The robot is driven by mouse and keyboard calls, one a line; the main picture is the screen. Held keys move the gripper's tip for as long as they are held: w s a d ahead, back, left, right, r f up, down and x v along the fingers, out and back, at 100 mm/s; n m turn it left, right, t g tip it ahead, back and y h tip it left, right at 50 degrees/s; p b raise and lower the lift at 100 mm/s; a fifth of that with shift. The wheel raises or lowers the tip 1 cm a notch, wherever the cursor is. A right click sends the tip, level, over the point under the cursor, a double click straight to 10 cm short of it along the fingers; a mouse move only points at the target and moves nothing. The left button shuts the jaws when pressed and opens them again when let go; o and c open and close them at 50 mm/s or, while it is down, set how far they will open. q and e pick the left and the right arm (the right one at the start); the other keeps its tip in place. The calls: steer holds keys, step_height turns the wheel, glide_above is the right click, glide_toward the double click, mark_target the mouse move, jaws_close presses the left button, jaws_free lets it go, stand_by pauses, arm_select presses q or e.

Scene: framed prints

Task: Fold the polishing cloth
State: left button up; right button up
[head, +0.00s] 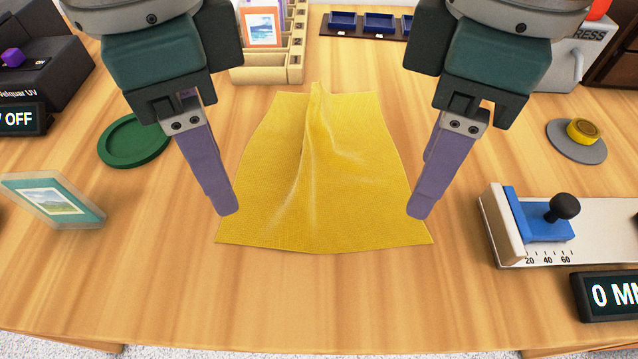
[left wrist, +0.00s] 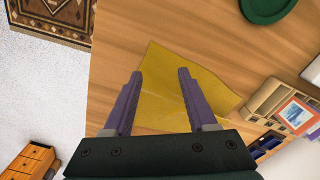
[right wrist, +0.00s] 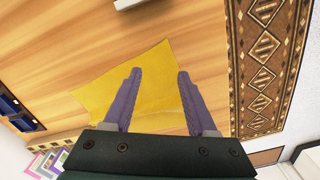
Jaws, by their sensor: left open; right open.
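The yellow polishing cloth (head: 330,190) lies spread on the wooden table, with a raised crease running from its far edge toward the middle. Its near edge lies flat and wide. My left gripper (head: 228,212) is open above the cloth's near left side. My right gripper (head: 415,214) is open above its near right side. Neither holds anything. In the left wrist view the cloth (left wrist: 165,88) shows between and beyond the open fingers (left wrist: 158,75). In the right wrist view the cloth (right wrist: 150,75) likewise shows between and beyond the open fingers (right wrist: 160,75).
A green round dish (head: 134,141) and a framed print (head: 52,200) stand left. A blue-and-white measuring slide (head: 540,225) and a display (head: 610,293) stand right. A grey disc with a yellow knob (head: 577,140) is back right. A wooden rack (head: 268,70) is behind. The front table strip is clear.

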mark_target(239, 221)
arm_select(q)
step_height(239, 221, down, 7)
steer(key=shift+r, duration=0.15)
arm_select(e)
step_height(239, 221, down, 7)
steer(key=shift+w+r, duration=0.1)
steer(key=shift+r, duration=0.05)
arm_select(q)
steer(key=shift+f, duration=0.3)
arm_select(e)
steer(key=shift+f, duration=0.3)
arm_select(q)
steer(key=shift+r, duration=0.15)
steer(key=shift+c, duration=0.4)
arm_select(e)
steer(key=shift+r, duration=0.15)
steer(key=shift+c, duration=0.4)
arm_select(q)
steer(key=c, duration=0.8)
arm_select(e)
steer(key=shift+d, duration=0.1)
steer(key=c, duration=0.8)
arm_select(q)
jaws_close()
arm_select(e)
jaws_close()
arm_select(q)
steer(key=shift+r, duration=0.1)
arm_select(e)
steer(key=shift+r, duration=0.1)
